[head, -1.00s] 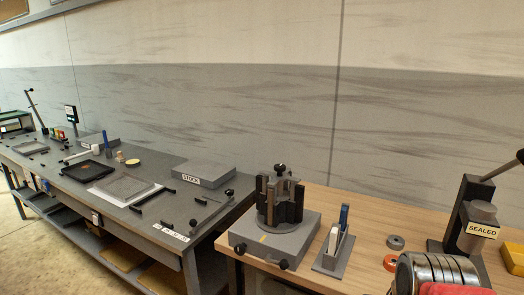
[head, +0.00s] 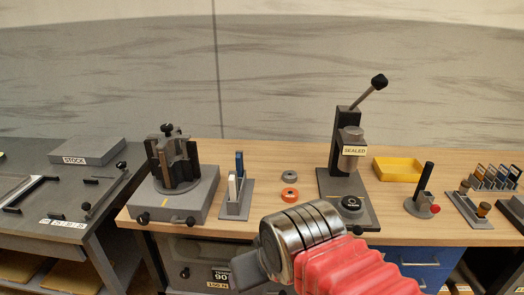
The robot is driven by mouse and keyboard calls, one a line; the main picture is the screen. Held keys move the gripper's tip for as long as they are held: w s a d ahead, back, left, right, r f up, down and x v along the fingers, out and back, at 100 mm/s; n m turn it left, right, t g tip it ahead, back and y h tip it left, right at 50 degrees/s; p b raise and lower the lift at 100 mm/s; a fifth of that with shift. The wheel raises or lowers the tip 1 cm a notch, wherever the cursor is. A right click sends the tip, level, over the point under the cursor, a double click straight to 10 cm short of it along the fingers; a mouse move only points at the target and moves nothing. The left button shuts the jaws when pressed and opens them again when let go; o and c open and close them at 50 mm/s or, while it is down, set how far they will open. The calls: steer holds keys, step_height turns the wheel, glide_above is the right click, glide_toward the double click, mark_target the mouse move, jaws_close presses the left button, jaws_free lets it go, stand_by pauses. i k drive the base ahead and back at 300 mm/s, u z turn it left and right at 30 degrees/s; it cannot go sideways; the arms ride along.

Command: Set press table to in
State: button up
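A dark press (head: 345,145) stands on the wooden bench, right of the middle in the head view. Its lever (head: 368,92) points up and to the right, ending in a black knob. I cannot tell from this view whether the press table is in or out. My arm, with a red sleeve and ringed metal joint, crosses the lower middle in front of the bench. My gripper's fingers do not show.
A clamp fixture on a grey block (head: 176,204), a small holder (head: 236,205), grey and orange rings (head: 289,195) stand left of the press. A yellow tray (head: 398,169) and a black-handled lever stand (head: 422,197) are to its right. A grey table is further left.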

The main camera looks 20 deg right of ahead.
mark_target(358, 218)
steer(key=z, duration=1.35)
